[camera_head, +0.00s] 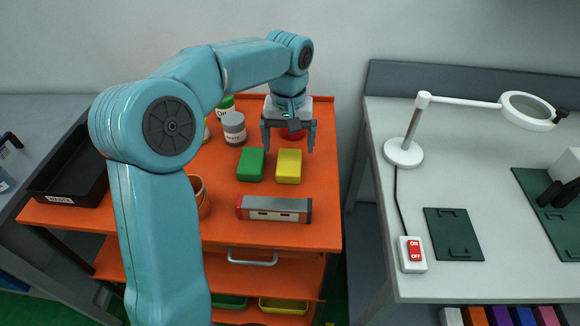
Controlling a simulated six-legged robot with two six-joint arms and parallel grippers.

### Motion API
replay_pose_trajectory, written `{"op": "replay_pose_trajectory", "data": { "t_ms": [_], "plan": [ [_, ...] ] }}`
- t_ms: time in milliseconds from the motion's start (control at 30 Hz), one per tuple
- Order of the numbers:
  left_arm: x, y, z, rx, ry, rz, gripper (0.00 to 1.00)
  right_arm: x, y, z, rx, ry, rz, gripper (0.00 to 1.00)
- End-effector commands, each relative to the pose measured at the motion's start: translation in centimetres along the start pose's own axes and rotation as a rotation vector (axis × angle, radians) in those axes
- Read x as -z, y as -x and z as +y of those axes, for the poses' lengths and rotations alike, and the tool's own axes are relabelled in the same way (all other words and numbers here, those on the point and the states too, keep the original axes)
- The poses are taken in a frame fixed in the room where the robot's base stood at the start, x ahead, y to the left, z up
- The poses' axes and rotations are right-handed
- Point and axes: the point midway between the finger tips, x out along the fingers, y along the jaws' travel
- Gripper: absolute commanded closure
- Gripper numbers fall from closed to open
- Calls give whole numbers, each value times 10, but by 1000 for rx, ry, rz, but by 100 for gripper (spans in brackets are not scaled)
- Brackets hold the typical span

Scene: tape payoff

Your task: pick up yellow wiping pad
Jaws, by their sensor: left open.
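The yellow wiping pad (289,167) lies flat on the orange cart top (225,225), right of a green pad (251,164) with a small gap between them. My left gripper (288,148) is open and points down, above and just behind the yellow pad. Its two fingers are apart, with nothing between them. A red round thing (293,134) shows partly between the fingers, behind the pad. My right gripper is not in view.
A red and grey box (274,209) lies in front of the pads. A grey-lidded jar (234,128), a green-lidded jar (225,106) and an orange cup (199,196) stand to the left. A white bench (450,180) with a magnifier lamp (404,152) is at right.

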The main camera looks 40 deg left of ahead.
Motion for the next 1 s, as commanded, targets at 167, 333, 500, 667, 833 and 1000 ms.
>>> {"op": "replay_pose_trajectory", "data": {
  "t_ms": [167,333,500,667,833,1000],
  "plan": [
    [-1,-20,1,1,1,-3,8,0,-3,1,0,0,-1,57],
    [-2,-46,3,1,2,-2,8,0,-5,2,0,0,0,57],
    [0,-54,3,0,1,0,8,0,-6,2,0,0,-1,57],
    [0,-54,3,0,1,1,8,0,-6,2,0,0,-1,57],
    [-1,-54,3,0,1,1,64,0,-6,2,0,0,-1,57],
    [-1,-54,3,0,1,1,68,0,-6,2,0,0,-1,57]
  ]
}}
